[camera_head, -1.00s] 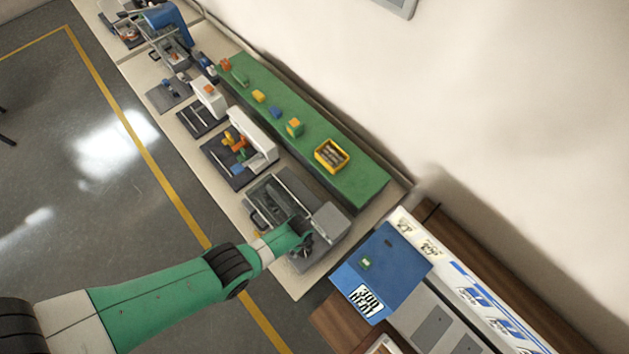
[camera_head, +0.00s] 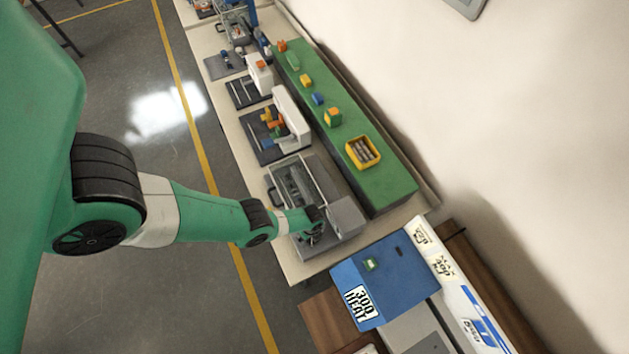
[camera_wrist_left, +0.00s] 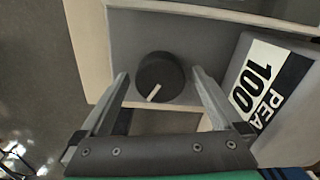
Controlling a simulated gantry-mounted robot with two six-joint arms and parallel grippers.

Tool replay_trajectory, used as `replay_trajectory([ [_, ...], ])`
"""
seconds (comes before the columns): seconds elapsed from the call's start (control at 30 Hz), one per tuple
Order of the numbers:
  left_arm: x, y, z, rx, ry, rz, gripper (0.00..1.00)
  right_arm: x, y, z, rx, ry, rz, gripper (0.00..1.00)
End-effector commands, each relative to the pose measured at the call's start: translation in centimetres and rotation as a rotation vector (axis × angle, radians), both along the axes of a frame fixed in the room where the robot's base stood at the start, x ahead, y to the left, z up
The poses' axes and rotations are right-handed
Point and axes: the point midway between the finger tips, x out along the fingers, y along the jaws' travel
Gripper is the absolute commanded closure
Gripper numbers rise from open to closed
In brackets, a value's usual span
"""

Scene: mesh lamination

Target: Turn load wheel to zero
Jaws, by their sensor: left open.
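A round black knob (camera_wrist_left: 160,75) with a white pointer line shows in the left wrist view, on the grey front of a machine. Its pointer is tilted toward the lower left. My left gripper (camera_wrist_left: 160,82) is open, with one finger on each side of the knob; whether they touch it cannot be told. In the head view my left gripper (camera_head: 314,238) is at the near end of the grey machine (camera_head: 345,214) on the bench, and hides the knob there. My right gripper is not in view.
A grey box with a "PEA 100" label (camera_wrist_left: 265,85) stands right of the knob. In the head view a blue box marked "300 HEAT" (camera_head: 385,270) is close to the right. A green shelf (camera_head: 375,185) with a yellow bin (camera_head: 363,152) runs behind the machine.

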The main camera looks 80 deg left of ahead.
Motion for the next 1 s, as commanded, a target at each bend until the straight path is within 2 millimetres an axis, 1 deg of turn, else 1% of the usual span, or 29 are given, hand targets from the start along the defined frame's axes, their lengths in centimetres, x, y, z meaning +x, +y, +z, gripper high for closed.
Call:
replay_trajectory([
  [0.23, 0.01, 0.00, -0.02, 0.000, 0.000, 0.000, 0.00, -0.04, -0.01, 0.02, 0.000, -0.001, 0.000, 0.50],
  [0.27, 0.01, 0.00, -0.02, 0.000, 0.000, 0.000, 0.02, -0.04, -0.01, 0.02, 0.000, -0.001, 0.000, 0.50],
  [0.4, 0.01, 0.00, -0.02, 0.000, 0.000, -0.001, 0.27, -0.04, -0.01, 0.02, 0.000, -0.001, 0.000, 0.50],
  [0.67, 0.01, -0.02, -0.02, 0.000, 0.001, -0.001, 0.74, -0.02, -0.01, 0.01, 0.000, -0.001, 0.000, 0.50],
  [0.7, 0.01, -0.02, -0.02, 0.000, 0.001, -0.001, 0.81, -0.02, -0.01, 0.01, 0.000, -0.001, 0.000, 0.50],
  [0.73, 0.01, -0.02, -0.02, 0.000, 0.001, -0.001, 0.83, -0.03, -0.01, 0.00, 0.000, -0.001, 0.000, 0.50],
  [1.0, -0.03, -0.04, -0.06, 0.000, 0.001, 0.028, 0.83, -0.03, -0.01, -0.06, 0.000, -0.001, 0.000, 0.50],
])
